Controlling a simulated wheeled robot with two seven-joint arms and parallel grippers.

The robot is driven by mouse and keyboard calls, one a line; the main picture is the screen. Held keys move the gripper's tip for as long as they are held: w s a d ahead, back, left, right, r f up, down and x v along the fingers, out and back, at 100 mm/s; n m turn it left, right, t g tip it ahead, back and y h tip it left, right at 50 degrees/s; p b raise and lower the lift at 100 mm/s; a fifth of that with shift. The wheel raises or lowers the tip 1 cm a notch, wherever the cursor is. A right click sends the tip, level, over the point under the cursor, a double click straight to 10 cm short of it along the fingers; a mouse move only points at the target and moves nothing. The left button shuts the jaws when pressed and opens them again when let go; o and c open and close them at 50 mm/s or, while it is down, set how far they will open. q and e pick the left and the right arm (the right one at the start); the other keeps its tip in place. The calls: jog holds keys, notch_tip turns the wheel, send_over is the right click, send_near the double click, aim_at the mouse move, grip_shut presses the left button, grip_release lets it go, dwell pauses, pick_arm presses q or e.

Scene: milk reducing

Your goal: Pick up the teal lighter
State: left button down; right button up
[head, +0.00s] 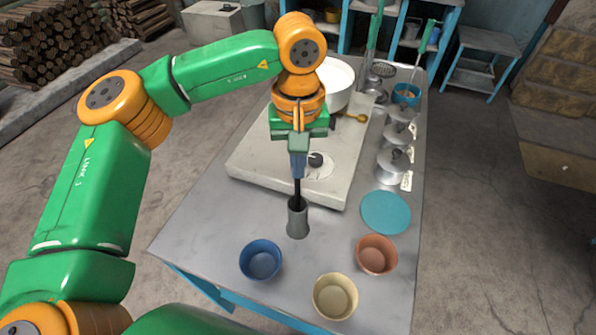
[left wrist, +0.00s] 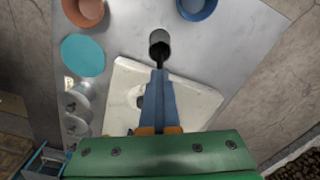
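My left gripper (head: 298,176) points straight down over the table, above a grey cylindrical holder (head: 298,221). Its slim blue fingers are drawn together on the upper end of a slender dark stick, which I take to be the lighter (head: 297,191). The lighter stands upright with its lower part hidden inside the holder; no teal shows on it. In the left wrist view the fingers (left wrist: 161,76) reach the dark lighter (left wrist: 160,54) at the mouth of the holder (left wrist: 159,36). My right gripper is out of view.
Blue (head: 261,261), cream (head: 335,297) and terracotta (head: 376,255) bowls stand at the front. A teal disc (head: 386,212) lies right of the holder. Behind are a pale stove slab (head: 255,160), a white pot (head: 338,80) and metal items. Bare tabletop (head: 215,215) lies left.

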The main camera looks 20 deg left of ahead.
pick_arm(q)
jog(key=c, duration=0.5)
grip_release()
jog(key=shift+r, duration=0.1)
